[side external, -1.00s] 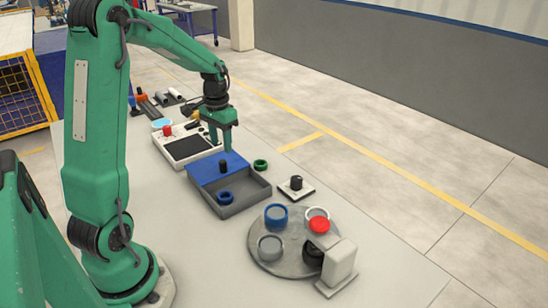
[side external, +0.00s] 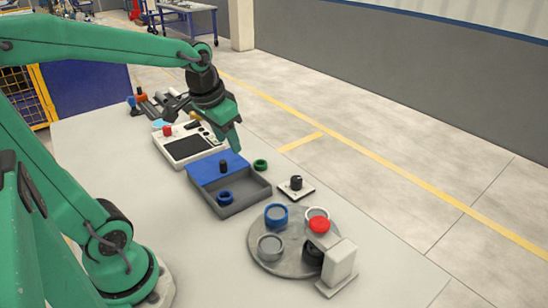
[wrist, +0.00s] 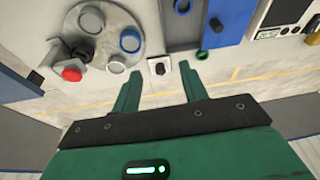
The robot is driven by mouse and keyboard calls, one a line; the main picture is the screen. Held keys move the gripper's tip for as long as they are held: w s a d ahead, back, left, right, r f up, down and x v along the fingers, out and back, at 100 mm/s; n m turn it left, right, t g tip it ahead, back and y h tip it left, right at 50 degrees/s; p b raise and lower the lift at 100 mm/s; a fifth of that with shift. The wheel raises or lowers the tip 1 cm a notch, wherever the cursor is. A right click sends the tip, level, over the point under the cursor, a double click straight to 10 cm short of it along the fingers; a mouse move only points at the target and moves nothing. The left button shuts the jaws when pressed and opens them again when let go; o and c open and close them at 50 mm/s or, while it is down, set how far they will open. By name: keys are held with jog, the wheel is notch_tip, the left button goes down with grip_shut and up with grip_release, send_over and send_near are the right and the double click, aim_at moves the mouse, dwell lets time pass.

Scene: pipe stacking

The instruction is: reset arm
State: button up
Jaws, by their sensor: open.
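My gripper (side external: 234,147) is green and hangs in the air near the far edge of the grey tray with the blue cover. The wrist view shows its two fingers (wrist: 162,92) spread apart with nothing between them. In the side view the fingers overlap, so the gap cannot be seen there. My green arm stretches across the upper left of the side view.
The tray (side external: 245,200) holds a blue ring (side external: 225,197). A green ring (side external: 260,165) lies beside it. A round grey plate (side external: 262,262) carries several rings. A control panel (side external: 185,148) and a knob plate (side external: 296,187) stand nearby. The table's front left is clear.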

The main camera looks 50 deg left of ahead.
jog(key=s+d+r+t, duration=0.1)
jog(key=s+d+t, duration=0.1)
jog(key=s+d, duration=0.4)
jog(key=shift+s+d+m+h, duration=0.35)
jog(key=shift+s+m+h, duration=0.05)
jog(key=shift+s, duration=0.2)
